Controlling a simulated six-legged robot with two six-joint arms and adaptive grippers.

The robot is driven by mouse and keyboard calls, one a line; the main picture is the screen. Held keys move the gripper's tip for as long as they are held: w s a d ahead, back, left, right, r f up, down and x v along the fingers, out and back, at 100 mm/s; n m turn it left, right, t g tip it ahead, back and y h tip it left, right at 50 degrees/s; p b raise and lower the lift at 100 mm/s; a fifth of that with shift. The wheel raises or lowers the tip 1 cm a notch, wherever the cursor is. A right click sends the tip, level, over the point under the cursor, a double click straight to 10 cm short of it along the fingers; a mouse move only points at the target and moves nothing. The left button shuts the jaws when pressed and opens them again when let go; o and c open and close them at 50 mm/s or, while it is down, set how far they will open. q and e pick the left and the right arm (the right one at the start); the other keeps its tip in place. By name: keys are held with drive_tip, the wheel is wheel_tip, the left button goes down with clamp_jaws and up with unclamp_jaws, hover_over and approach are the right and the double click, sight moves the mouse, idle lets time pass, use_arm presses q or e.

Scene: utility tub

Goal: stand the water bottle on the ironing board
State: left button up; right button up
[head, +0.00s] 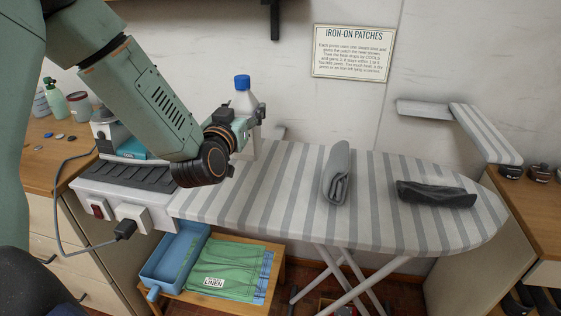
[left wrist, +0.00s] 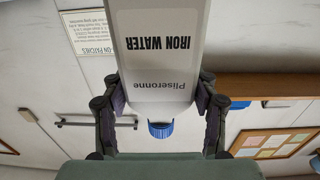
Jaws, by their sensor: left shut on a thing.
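The water bottle (head: 244,101) is white with a blue cap and looks upright in the head view, behind my left gripper (head: 252,118). In the left wrist view the bottle (left wrist: 158,62) has a label reading "IRON WATER", and my left gripper (left wrist: 160,110) is shut on it, one finger on each side. The ironing board (head: 285,190) has a grey and white striped cover. The bottle is over or behind its left part; the arm hides much of the bottle's lower part, so I cannot tell if its base touches. My right gripper is not in view.
A folded grey cloth (head: 337,173) and a dark rolled cloth (head: 435,194) lie on the board. Striped cover is clear left of the grey cloth. An iron rest (head: 125,178) with a cable adjoins the board's left end. A small striped sleeve board (head: 486,132) stands at right.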

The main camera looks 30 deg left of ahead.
sight(249, 143)
use_arm(q)
drive_tip(key=f, duration=0.3)
drive_tip(key=shift+s+a+f+b, duration=0.25)
drive_tip(key=shift+s+b, duration=0.05)
drive_tip(key=shift+w+d+f, duration=0.5)
drive_tip(key=shift+w+f, duration=0.05)
drive_tip(key=shift+f, duration=0.2)
drive_tip(key=shift+d+f, duration=0.1)
drive_tip(key=shift+f, duration=0.2)
drive_tip(key=f, duration=0.1)
drive_tip(key=s+f+b, duration=0.1)
drive_tip(key=shift+a+f, duration=0.35)
drive_tip(key=shift+a, duration=0.05)
drive_tip(key=shift+w+d+f, duration=0.1)
drive_tip(key=shift+w, duration=0.2)
drive_tip(key=o, duration=1.2)
drive_tip(key=shift+w+d+f, duration=0.1)
drive_tip(key=shift+w+d, duration=0.05)
drive_tip(key=shift+d, duration=0.05)
drive_tip(key=o, duration=0.3)
drive_tip(key=shift+s+a+r, duration=0.2)
drive_tip(key=shift+s+a, duration=0.05)
drive_tip(key=shift+s, duration=0.2)
drive_tip(key=shift+w+d+f, duration=0.2)
drive_tip(key=shift+w, duration=0.1)
drive_tip(key=v, duration=1.2)
drive_tip(key=shift+p, duration=0.45)
drive_tip(key=shift+a+r, duration=0.1)
